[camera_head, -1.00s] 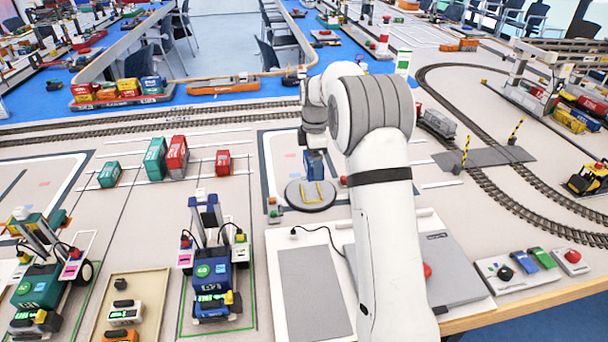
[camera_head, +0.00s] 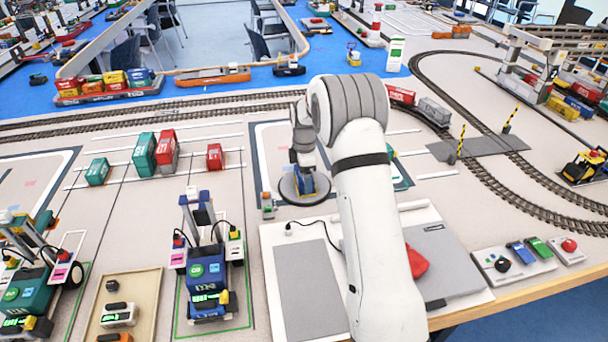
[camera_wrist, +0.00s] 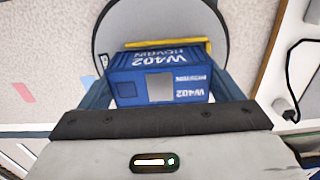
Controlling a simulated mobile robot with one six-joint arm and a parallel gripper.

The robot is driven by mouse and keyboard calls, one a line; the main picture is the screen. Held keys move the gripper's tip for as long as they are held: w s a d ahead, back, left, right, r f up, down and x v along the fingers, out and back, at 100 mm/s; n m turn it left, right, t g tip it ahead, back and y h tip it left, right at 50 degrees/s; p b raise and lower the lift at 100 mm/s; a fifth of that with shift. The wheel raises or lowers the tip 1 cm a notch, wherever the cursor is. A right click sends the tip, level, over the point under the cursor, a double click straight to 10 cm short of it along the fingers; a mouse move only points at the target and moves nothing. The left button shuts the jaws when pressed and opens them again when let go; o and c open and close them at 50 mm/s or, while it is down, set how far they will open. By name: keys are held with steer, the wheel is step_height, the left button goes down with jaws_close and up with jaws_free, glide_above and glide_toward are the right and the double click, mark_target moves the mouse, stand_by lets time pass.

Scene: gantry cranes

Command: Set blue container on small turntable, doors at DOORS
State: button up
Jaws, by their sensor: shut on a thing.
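My gripper (camera_wrist: 158,98) is shut on the blue container (camera_wrist: 165,78), with a finger at each end of it. The container carries white "W402" lettering and a pale square patch on the side facing the wrist camera. It is over the round grey small turntable (camera_wrist: 215,30); I cannot tell whether it touches the surface. A yellow bar (camera_wrist: 190,46) on the turntable runs along the container's far edge. In the head view the container (camera_head: 306,181) is partly hidden by my arm above the turntable (camera_head: 290,197). The doors and any DOORS mark cannot be made out.
A small post with a green and red top (camera_head: 267,203) stands left of the turntable. A grey plate with a black cable (camera_head: 318,223) lies in front. Red and green containers (camera_head: 144,154) stand to the left. Rail tracks (camera_head: 505,195) curve at the right.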

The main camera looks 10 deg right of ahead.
steer(key=shift+r, duration=0.1)
steer(key=o, duration=0.9)
steer(key=shift+c, duration=0.2)
